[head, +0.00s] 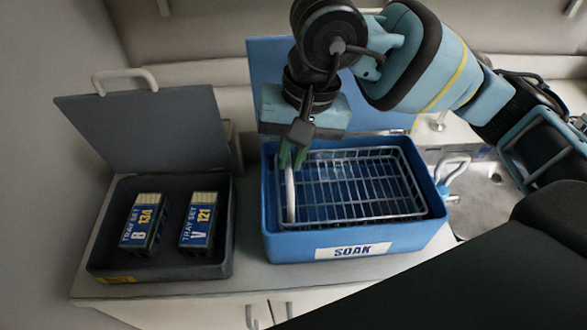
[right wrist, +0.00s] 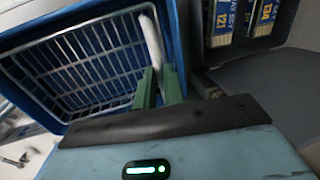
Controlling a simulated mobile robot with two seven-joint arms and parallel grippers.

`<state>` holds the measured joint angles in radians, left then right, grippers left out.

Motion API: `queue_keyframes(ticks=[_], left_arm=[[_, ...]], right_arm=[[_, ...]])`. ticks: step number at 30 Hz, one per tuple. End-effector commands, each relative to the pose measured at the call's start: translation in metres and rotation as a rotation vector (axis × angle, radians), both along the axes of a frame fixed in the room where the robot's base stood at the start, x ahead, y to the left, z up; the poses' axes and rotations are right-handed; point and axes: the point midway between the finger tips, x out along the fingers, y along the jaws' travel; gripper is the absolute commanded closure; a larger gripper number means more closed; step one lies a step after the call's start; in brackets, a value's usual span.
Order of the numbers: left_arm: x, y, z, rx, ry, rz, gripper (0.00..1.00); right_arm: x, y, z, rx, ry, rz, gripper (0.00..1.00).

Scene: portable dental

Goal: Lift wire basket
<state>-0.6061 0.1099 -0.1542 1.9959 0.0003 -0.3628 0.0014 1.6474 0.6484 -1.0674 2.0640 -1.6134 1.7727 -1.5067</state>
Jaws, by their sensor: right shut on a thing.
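The wire basket (head: 360,187) sits inside the blue tub marked SOAK (head: 350,244) in the head view. Its pale handle (head: 290,195) stands at its left side. My right gripper (head: 293,157) comes down from above, its green fingers shut on the top of this handle. In the right wrist view, the green fingers (right wrist: 159,88) meet the white handle (right wrist: 151,40) beside the basket's wire grid (right wrist: 80,65). I cannot tell whether the basket touches the tub's floor. My left gripper is not in view.
An open dark case (head: 160,268) stands left of the tub, holding two tray set boxes (head: 143,222) (head: 199,222). Its raised lid (head: 145,130) stands behind. The tub's blue lid (head: 265,85) rises at the back. A sink (head: 480,195) lies to the right.

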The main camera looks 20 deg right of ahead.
Motion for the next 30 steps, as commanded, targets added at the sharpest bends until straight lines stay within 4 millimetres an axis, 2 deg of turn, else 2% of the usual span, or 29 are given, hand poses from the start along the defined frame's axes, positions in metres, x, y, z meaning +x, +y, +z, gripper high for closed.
queue_keyframes(ticks=[1, 3, 13, 14, 18, 26, 30], left_arm=[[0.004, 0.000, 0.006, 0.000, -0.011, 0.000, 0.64], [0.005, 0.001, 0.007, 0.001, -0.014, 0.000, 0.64], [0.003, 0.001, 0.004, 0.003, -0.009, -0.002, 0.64], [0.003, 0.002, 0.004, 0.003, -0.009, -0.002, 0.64], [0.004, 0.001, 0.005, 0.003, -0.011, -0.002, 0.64], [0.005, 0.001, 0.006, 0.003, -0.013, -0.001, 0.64], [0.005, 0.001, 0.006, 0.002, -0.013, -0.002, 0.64]], right_arm=[[0.001, 0.001, 0.014, 0.002, -0.012, 0.000, 1.00], [0.001, 0.000, 0.021, 0.001, -0.010, -0.001, 1.00], [0.001, 0.000, 0.025, 0.005, -0.011, -0.001, 1.00], [0.001, 0.000, 0.025, 0.005, -0.012, -0.001, 0.87], [0.001, 0.000, 0.024, 0.003, -0.010, -0.001, 0.69], [0.001, 0.000, 0.022, 0.001, -0.006, 0.000, 0.67], [0.001, -0.001, 0.029, 0.001, -0.007, -0.001, 0.67]])
